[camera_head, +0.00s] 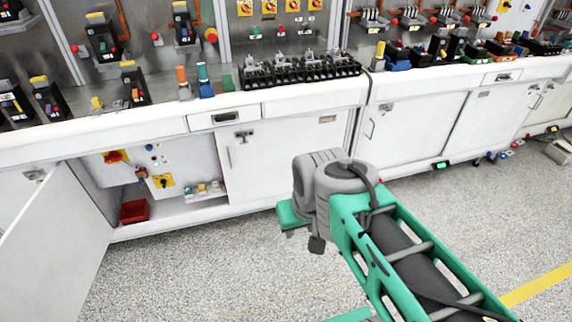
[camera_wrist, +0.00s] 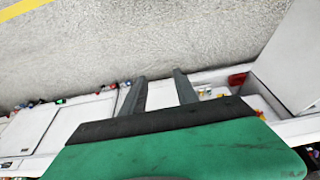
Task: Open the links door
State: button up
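No readable label shows which door is the links door. In the head view, a closed white cabinet door (camera_head: 285,160) with a bar handle (camera_head: 229,157) at its left edge is under the middle bench. To its left a white door (camera_head: 55,250) stands swung open from a compartment. Another closed door with a handle (camera_head: 371,128) is to the right. My gripper (camera_wrist: 160,88) is open and empty in the wrist view, its two fingers apart in front of the white cabinet front. In the head view my arm hides the fingers and part of the middle door's lower right.
The open compartment holds a red bin (camera_head: 134,211), a red-and-yellow switch (camera_head: 114,157) and small parts. Breakers and terminal blocks (camera_head: 300,72) crowd the bench top. A drawer (camera_head: 225,117) sits above the middle door. The speckled floor (camera_head: 190,270) in front is clear.

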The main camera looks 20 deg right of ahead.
aim_at(259, 167)
jog(key=i, duration=0.5)
jog(key=u, duration=0.8)
jog(key=i, duration=0.85)
jog(key=u, duration=0.8)
